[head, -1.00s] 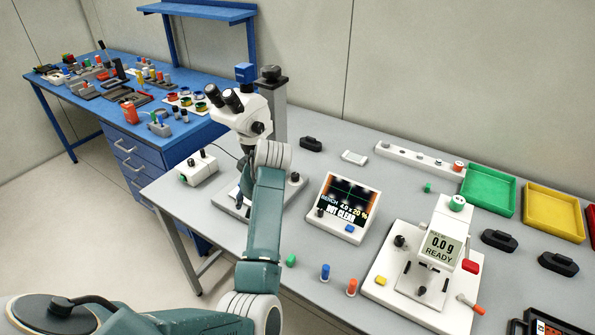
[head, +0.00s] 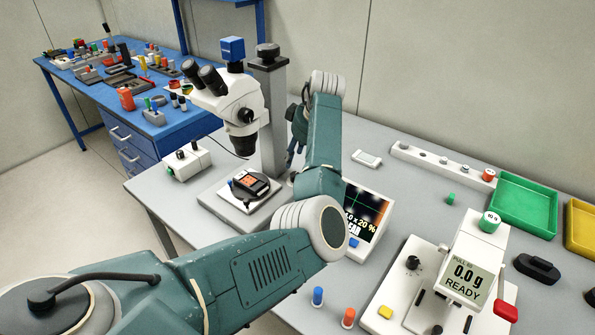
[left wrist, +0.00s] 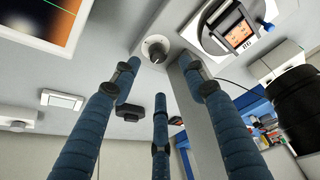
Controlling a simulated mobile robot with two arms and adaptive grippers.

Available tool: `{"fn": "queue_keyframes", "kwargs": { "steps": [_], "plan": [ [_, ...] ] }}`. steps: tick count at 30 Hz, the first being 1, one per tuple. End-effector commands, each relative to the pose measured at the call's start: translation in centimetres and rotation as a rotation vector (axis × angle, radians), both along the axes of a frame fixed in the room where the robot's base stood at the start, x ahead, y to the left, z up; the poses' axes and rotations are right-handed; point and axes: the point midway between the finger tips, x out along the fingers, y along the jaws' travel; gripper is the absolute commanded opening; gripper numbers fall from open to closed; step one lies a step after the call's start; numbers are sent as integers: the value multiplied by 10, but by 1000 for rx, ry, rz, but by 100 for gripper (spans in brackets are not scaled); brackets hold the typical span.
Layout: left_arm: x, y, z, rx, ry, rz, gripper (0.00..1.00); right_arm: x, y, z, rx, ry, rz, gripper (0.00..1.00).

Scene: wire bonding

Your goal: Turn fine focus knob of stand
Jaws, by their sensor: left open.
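The stand has a grey column (head: 268,125) with a dark top knob (head: 267,51), and carries a white microscope head (head: 238,105). Its base (head: 215,205) lies flat on the bench. In the left wrist view a round knob with a pale collar (left wrist: 153,49) shows on the base, near the column (left wrist: 200,110); I cannot tell if it is the fine focus knob. My left gripper (left wrist: 158,78) is open, its blue fingers spread and empty, with the knob apart beyond the tips. In the head view the gripper (head: 293,148) is partly hidden, just right of the column.
A white control box (head: 187,162) is at left. A scale-like tester (head: 465,270) and green bin (head: 524,206) are at right.

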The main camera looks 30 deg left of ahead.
Motion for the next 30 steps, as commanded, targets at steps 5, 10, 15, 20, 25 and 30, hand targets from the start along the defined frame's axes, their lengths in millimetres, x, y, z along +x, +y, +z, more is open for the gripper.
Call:
{"fn": "queue_keyframes", "kwargs": {
  "steps": [5, 10, 15, 20, 25, 30],
  "plan": [
    [5, 13, -33, -1, 5, -1, 44, -28, -2, 4, -3, 39, 0, 46],
    [10, 22, -58, -1, 3, -1, 44, -14, -1, 6, -1, 19, 0, 46],
    [13, 26, -71, -1, 2, -1, 44, 13, 2, 9, 4, -21, 0, 46],
    [14, 27, -73, -1, 1, -1, 44, 14, 2, 9, 3, -22, 0, 46],
    [13, 27, -73, -1, 1, -1, 40, 4, 1, 8, 1, -6, -1, 46],
    [13, 27, -73, 0, 0, -1, 6, -7, 0, 7, 0, 9, -1, 46]
  ]
}}
